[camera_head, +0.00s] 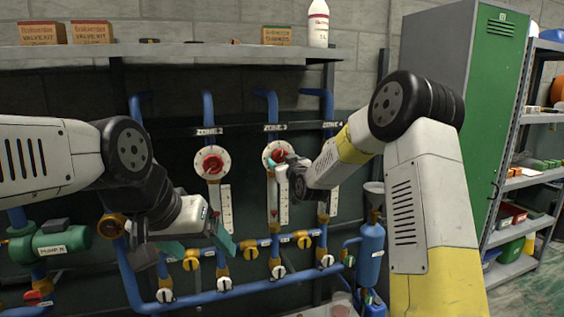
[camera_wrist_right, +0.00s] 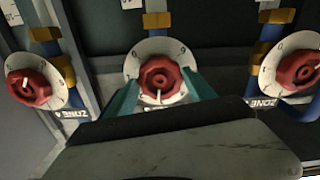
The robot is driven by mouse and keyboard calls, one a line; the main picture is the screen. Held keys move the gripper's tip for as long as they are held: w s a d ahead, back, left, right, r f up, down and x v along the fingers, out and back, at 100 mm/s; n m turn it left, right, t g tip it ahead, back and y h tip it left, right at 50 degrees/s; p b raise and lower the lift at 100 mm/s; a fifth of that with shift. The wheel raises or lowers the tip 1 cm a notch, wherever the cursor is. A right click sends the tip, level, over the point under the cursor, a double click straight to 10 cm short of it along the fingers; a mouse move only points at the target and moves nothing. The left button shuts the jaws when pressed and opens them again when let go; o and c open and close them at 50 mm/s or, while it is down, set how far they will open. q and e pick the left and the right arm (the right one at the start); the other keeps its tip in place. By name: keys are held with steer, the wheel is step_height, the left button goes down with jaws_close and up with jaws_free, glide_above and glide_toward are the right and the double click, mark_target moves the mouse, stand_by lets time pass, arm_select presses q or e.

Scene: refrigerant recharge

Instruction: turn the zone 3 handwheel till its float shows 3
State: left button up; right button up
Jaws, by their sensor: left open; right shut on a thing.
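The zone 3 handwheel (camera_head: 274,154) is a red knob on a white dial, under the ZONE 3 label. In the right wrist view the red handwheel (camera_wrist_right: 160,74) sits between the teal fingers of my right gripper (camera_wrist_right: 160,92), its white mark towards the bottom of the picture. My right gripper (camera_head: 279,163) is shut on this wheel and partly covers it in the head view. The zone 3 gauge (camera_head: 284,203) is a white strip below; its float reading is too small to tell. My left gripper (camera_head: 197,246) is open and empty, low in front of the pipes.
The zone 2 handwheel (camera_head: 212,163) is to the left; the zone 4 dial is hidden behind my right arm in the head view. Blue pipes with yellow valves (camera_head: 250,252) run below. A shelf (camera_head: 180,52) with boxes and a bottle (camera_head: 318,24) is above. A green cabinet (camera_head: 490,100) stands right.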

steer(key=shift+n, duration=0.9)
steer(key=shift+r, duration=0.1)
steer(key=n, duration=0.3)
steer(key=n, duration=0.4)
steer(key=shift+n, duration=0.9)
steer(key=o, duration=1.5)
steer(key=shift+n, duration=0.4)
steer(key=shift+c, duration=0.2)
steer(key=shift+s, duration=0.1)
